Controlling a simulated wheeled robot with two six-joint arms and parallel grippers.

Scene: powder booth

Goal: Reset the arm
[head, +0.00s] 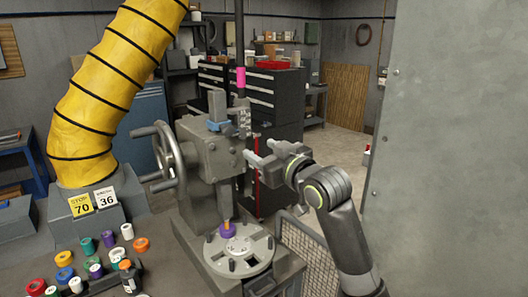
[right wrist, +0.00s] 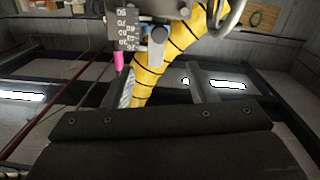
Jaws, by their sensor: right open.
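My right gripper (head: 258,153) is held up at the right side of the grey press (head: 207,155), near its graduated scale (head: 245,122). Its jaws are open with nothing between them. In the right wrist view the two fingers (right wrist: 150,82) stand apart, with the scale (right wrist: 128,30) and a pink piece (right wrist: 119,60) beyond them. I cannot tell from the head view whether a finger touches the press. My left gripper is not in view.
A purple piece (head: 228,231) sits under the press ram on the round plate (head: 240,262). Several coloured spools lie at the lower left, by a yellow hose (head: 115,85). A large grey panel (head: 455,150) stands close on the right. A mesh guard (head: 303,258) is below my arm.

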